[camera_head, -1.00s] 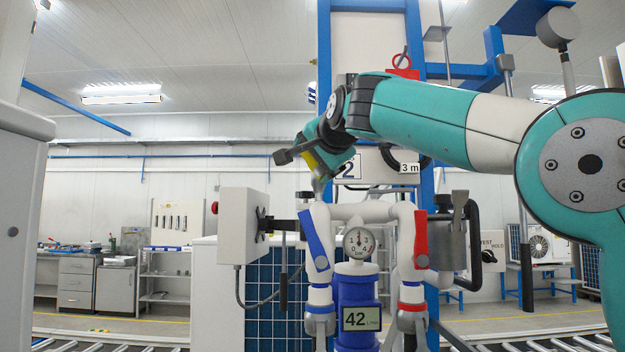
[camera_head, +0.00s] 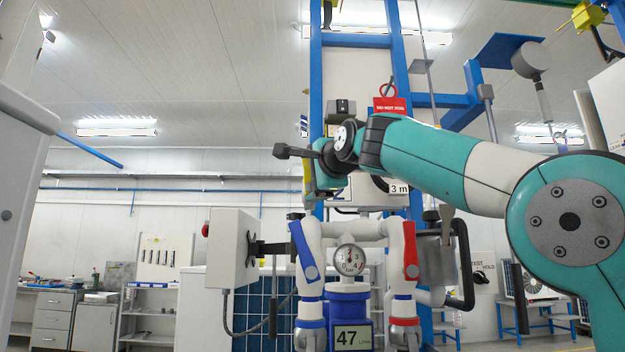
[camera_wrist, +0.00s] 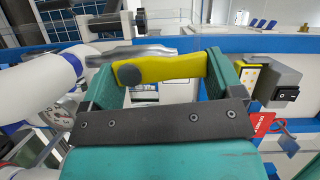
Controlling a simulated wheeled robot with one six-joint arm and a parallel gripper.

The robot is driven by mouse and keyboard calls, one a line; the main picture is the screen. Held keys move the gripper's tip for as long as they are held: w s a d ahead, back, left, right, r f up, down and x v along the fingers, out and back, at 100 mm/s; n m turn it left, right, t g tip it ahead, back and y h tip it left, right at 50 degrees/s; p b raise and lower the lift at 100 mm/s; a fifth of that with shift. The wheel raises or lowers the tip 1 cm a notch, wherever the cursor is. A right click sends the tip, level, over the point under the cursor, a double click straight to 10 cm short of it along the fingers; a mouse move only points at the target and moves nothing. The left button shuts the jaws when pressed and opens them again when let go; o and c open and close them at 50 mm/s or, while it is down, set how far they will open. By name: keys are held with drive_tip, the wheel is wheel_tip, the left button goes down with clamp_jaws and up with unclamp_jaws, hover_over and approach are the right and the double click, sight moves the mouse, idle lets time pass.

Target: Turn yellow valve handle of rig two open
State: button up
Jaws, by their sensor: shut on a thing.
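The yellow valve handle (camera_wrist: 165,69) spans between the two fingers of my gripper (camera_wrist: 163,75) in the wrist view, with a dark round knob on its near face. My gripper is shut on it. In the head view a narrow strip of the yellow handle (camera_head: 308,184) shows, standing nearly upright at the end of my arm, above the white pipes of the rig. My fingers and wrist hide most of it there. A silvery metal piece (camera_wrist: 125,53) lies just beyond the handle's left end.
Below are a blue handle (camera_head: 304,248), a red handle (camera_head: 410,248), a round gauge (camera_head: 350,260) and a display reading 47 (camera_head: 353,338). A grey box (camera_head: 231,249) stands left. A red tag (camera_head: 389,104) hangs above my arm. A switch box (camera_wrist: 285,85) is right of my gripper.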

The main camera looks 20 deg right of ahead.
idle(0.3)
drive_tip(key=o, duration=0.7)
drive_tip(key=shift+d, duration=0.1)
drive_tip(key=s+b, duration=0.1)
drive_tip(key=s, duration=0.4)
drive_tip(key=s+b, duration=0.2)
drive_tip(key=s, duration=0.4)
drive_tip(key=s+d+b, duration=0.1)
drive_tip(key=s, duration=0.5)
drive_tip(key=shift+s+d+r+b, duration=0.1)
drive_tip(key=shift+s+r+b, duration=0.05)
drive_tip(key=shift+r+b, duration=0.2)
